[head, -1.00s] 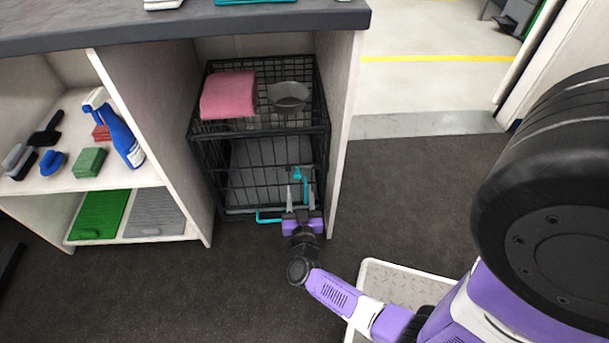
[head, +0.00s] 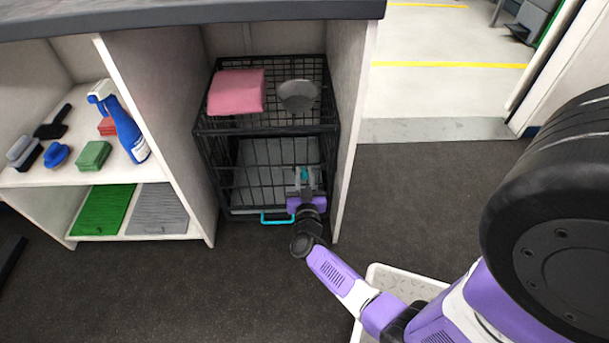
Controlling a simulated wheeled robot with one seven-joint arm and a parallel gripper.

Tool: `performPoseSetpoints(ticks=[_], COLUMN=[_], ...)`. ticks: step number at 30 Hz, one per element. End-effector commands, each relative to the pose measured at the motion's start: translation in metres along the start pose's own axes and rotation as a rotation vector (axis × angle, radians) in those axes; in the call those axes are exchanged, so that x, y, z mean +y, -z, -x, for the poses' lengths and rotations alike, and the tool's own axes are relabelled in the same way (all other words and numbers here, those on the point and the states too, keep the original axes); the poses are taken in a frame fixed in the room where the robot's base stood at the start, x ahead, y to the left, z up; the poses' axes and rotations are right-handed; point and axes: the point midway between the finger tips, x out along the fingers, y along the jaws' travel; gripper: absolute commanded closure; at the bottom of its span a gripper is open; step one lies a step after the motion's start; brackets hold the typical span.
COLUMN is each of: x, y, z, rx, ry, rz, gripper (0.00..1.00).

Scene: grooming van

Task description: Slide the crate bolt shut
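The black wire crate (head: 265,127) stands in the cabinet bay with its barred front facing me. A small teal part, which looks like the bolt (head: 308,175), is at the right side of the crate front, mostly hidden by my gripper. My gripper (head: 305,177) is up against the crate front, its grey fingertips around or just in front of this teal part. I cannot tell whether the fingers touch it or are closed on it. The bolt's position in its catch is hidden.
A teal handle (head: 277,220) sticks out low on the crate front. A pink folded towel (head: 237,92) and a grey bowl (head: 298,95) sit on the crate. The cabinet's right wall (head: 353,130) stands close beside my gripper. A pale step or platform (head: 398,283) lies under my arm.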

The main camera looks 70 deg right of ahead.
Motion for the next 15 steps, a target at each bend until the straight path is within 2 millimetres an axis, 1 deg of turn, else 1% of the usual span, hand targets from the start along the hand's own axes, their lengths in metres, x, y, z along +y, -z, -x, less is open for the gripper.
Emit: performPoseSetpoints(ticks=[1,3,15], x=[0.0000,0.0000,-0.0002], y=[-0.0001,-0.0002,-0.0004], z=[0.0002,0.0002,0.0004], rx=[0.000,0.000,-0.001], ry=[0.000,0.000,0.001], rz=[0.000,0.000,0.000], gripper=[0.87,1.00,1.00])
